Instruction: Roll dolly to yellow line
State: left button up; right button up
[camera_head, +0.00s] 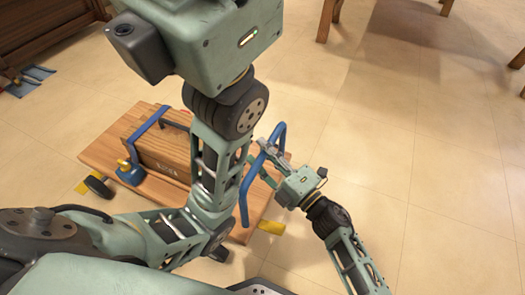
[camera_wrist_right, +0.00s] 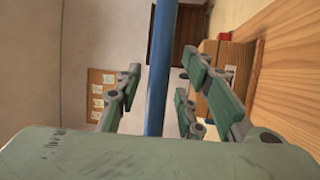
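The wooden dolly (camera_head: 105,155) stands on the tiled floor at centre left, partly hidden behind one of my arms. A black wheel (camera_head: 98,187) shows at its near left side. Its upright blue handle (camera_head: 246,200) is on the right side. My right gripper (camera_head: 264,163) is at this handle. In the right wrist view, the blue bar (camera_wrist_right: 161,70) passes between the fingers, with gaps on both sides, so the gripper is open around it. Small yellow patches (camera_head: 271,227) show at the dolly's edges; I cannot tell whether they are the line or dolly parts. My left gripper is not in view.
A wooden box (camera_head: 160,158) sits on the dolly beside a blue bar or clamp (camera_head: 131,172). Dark wooden furniture (camera_head: 40,30) stands at the upper left, with a blue item (camera_head: 32,78) on the floor near it. Wooden legs (camera_head: 328,18) stand at the upper right. The floor on the right is clear.

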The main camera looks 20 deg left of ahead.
jog(key=v, duration=1.1)
jog(key=shift+d, duration=0.2)
jog(key=shift+s+f, duration=0.1)
jog(key=shift+s, duration=0.05)
